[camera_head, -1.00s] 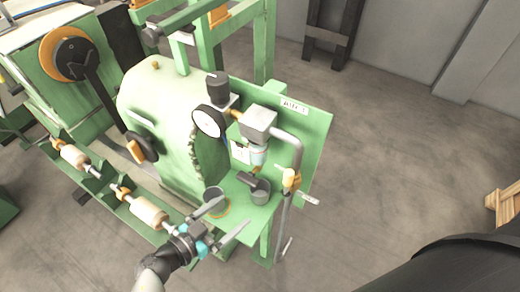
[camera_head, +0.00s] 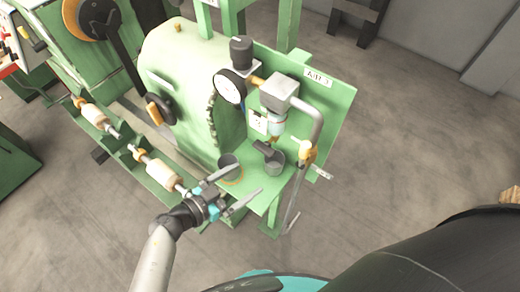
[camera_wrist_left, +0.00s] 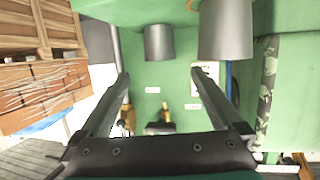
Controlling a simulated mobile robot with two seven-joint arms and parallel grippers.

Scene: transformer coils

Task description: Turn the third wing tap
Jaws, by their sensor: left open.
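A tap with a yellow body (camera_head: 305,152) sits on the grey bent pipe at the right edge of the green panel in the head view. Another small yellow part (camera_wrist_left: 165,106) shows between the fingers in the left wrist view; I cannot tell whether it is a tap. Which tap is the third is not clear. My left gripper (camera_head: 248,180) is open and empty beside the small green shelf (camera_head: 262,201), near the grey cup (camera_head: 229,166). Its spread fingers also show in the wrist view (camera_wrist_left: 160,75). My right gripper is out of view.
A second grey cup (camera_head: 274,161) stands on the shelf, below a filter (camera_head: 276,123). A round gauge (camera_head: 230,87) and a grey pipe (camera_head: 312,110) are on the green panel (camera_head: 335,100). Rollers (camera_head: 163,175) lie at the left.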

